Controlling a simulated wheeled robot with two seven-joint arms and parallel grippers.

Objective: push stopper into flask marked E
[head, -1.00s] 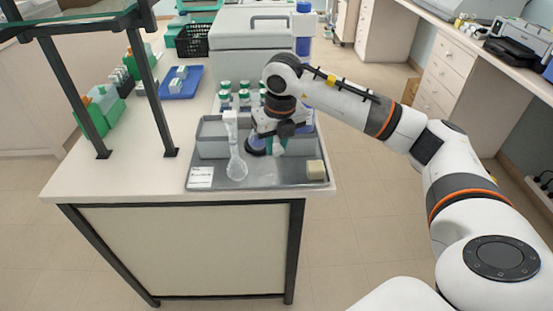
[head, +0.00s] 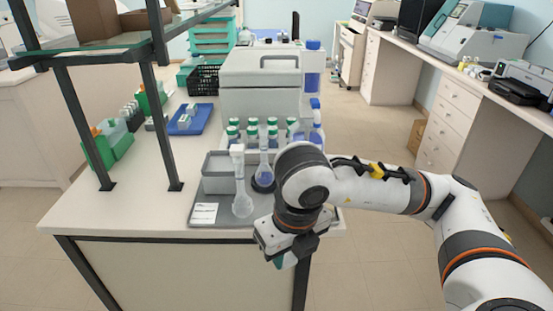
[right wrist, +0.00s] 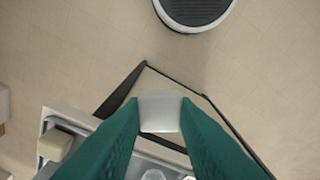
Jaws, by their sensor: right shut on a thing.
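My right gripper (head: 284,260) is shut on a pale grey-white piece, seemingly the stopper (right wrist: 160,111), between its green fingertips in the right wrist view. In the head view, it hangs by the bench's front edge, in front of and right of the flasks. A clear long-necked flask (head: 242,203) with a wide white top stands upright on the tray. Behind it to the right, another flask (head: 264,178) with bluish contents stands on a dark round base. I cannot read an E on either flask. My left gripper is out of view.
The grey metal tray (head: 228,216) carries a grey bin (head: 216,174) and a white card (head: 204,213). Several green-capped bottles (head: 252,130) stand behind. A beige block (right wrist: 55,145) sits at the tray's corner in the right wrist view. A shelf frame (head: 163,120) stands left.

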